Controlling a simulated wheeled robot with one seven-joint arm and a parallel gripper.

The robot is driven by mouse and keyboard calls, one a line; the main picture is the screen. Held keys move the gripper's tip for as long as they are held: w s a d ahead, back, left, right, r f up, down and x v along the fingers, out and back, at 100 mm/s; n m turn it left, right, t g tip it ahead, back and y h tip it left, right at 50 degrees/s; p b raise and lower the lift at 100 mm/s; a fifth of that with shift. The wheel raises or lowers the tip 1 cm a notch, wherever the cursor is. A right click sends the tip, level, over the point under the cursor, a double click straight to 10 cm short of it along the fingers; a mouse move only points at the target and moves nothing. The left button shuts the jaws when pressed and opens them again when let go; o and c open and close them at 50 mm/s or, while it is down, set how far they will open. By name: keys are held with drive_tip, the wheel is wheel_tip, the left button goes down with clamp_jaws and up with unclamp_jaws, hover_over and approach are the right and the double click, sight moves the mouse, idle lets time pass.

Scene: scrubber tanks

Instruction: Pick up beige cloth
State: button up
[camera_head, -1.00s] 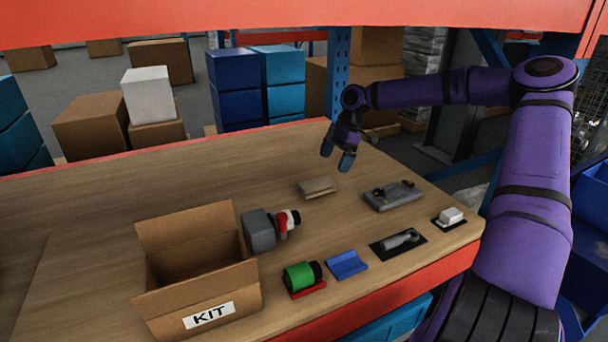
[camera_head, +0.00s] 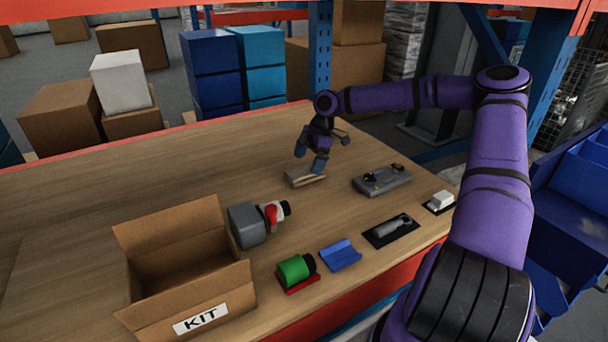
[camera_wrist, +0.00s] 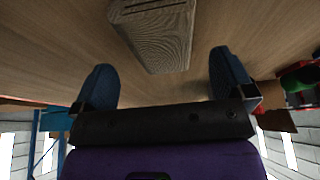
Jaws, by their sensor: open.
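The beige cloth (camera_head: 304,178) lies folded on the wooden table, left of the grey tray. My gripper (camera_head: 310,166) is open just above it in the head view, with its fingers pointing down and partly covering the cloth. In the wrist view the cloth (camera_wrist: 155,35) shows ahead of the gap between the two blue fingertips (camera_wrist: 163,80). Nothing is between the fingers. Whether a finger touches the cloth I cannot tell.
The grey tray (camera_head: 383,180) with small parts is to the right of the cloth. A grey-and-red part (camera_head: 250,225), a green cylinder (camera_head: 294,270), a blue holder (camera_head: 341,256) and the open KIT box (camera_head: 215,290) are nearer. The table's far left is bare.

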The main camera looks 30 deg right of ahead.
sight(304, 170)
drive_tip(key=shift+x, duration=1.65)
drive_tip(key=shift+s, duration=0.1)
drive_tip(key=shift+r, duration=0.1)
drive_tip(key=c, duration=0.9)
drive_tip(key=shift+r, duration=0.1)
wheel_tip(304, 170, up, 10)
drive_tip(key=shift+a+f, duration=0.1)
drive_tip(key=shift+o, duration=1.4)
drive_tip(key=shift+c, duration=1.1)
drive_tip(key=shift+s, duration=0.1)
